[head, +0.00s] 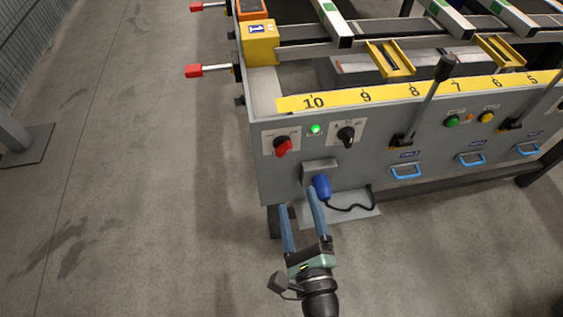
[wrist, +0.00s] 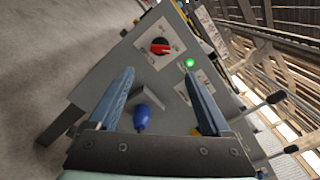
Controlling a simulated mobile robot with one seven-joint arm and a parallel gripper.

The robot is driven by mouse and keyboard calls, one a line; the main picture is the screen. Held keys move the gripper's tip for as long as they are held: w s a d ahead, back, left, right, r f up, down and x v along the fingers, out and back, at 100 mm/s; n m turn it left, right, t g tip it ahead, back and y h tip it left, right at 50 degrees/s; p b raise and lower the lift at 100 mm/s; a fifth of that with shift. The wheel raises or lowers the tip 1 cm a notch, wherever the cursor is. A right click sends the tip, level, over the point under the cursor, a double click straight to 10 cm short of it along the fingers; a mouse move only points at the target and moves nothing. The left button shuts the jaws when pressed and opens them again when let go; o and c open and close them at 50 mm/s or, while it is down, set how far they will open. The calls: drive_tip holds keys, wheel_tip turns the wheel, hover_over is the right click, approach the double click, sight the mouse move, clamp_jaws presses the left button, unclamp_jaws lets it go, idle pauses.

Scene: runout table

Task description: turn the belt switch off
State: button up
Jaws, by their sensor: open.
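A red rotary switch (head: 282,146) sits on a light plate at the left end of the grey front panel (head: 285,185). A black rotary switch (head: 347,135) is to its right, and a lit green lamp (head: 315,129) is between them. I cannot read which one is the belt switch. My gripper (head: 299,197) is open and empty, below the red switch and apart from it. In the wrist view, the red switch (wrist: 159,46) shows ahead between the fingertips (wrist: 159,74), with the lit lamp (wrist: 190,63) beside the right one. The right finger partly hides the black switch's plate there.
A blue plug (head: 321,186) with a black cable sits in a socket close to my right finger. A black-knobbed lever (head: 430,95) stands farther right, above blue handles (head: 406,173). Red-tipped rods (head: 194,71) stick out left. The floor at left is clear.

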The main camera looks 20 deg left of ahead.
sight(285, 153)
drive_tip(key=x, duration=1.3)
drive_tip(key=shift+s+b, duration=0.1)
drive_tip(key=shift+b, duration=0.25)
clamp_jaws()
